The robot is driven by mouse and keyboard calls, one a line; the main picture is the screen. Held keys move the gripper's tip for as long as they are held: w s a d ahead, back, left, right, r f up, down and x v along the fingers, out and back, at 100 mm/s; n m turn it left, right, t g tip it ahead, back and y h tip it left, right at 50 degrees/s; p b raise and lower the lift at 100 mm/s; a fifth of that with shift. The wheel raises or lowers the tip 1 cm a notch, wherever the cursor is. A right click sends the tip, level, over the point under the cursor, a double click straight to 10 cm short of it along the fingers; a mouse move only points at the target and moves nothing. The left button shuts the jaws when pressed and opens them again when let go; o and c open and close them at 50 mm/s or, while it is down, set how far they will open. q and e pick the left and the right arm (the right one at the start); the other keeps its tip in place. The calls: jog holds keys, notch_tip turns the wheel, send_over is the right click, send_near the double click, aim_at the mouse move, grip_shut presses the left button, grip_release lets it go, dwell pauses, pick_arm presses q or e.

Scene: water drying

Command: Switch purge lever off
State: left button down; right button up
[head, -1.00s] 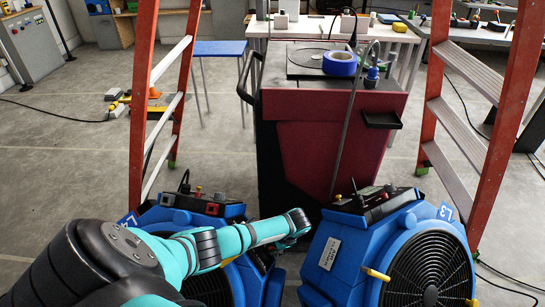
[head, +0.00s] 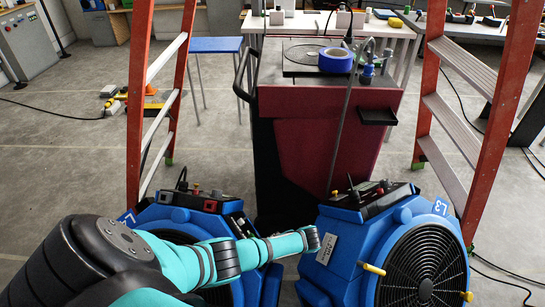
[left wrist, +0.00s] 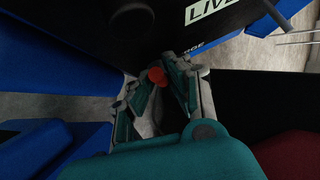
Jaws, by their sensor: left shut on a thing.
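In the left wrist view a small red knob (left wrist: 156,75), which looks like the purge lever's end, shows at the tips of my left gripper (left wrist: 160,83). The two fingers are closed in on it. Behind it is a dark panel (left wrist: 125,30) with a white label reading "LIVE" and a partly hidden word ending in "RGE". The lever's shaft and its exact angle are hidden. In the head view my left arm reaches between two blue machines, the left one (head: 160,213) and the right one (head: 322,252); its fingers are hidden there. My right gripper is not in view.
A dark red cabinet (head: 315,150) with a blue tape roll (head: 335,60) on top stands behind the machines. Orange ladder legs rise at the left (head: 139,90) and right (head: 500,130). Cables lie on the floor at right.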

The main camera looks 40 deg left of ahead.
pick_arm(q)
jog(key=shift+w+d, duration=0.1)
jog(key=c, duration=1.3)
grip_release()
jog(key=shift+c, duration=0.2)
jog(key=v, duration=1.2)
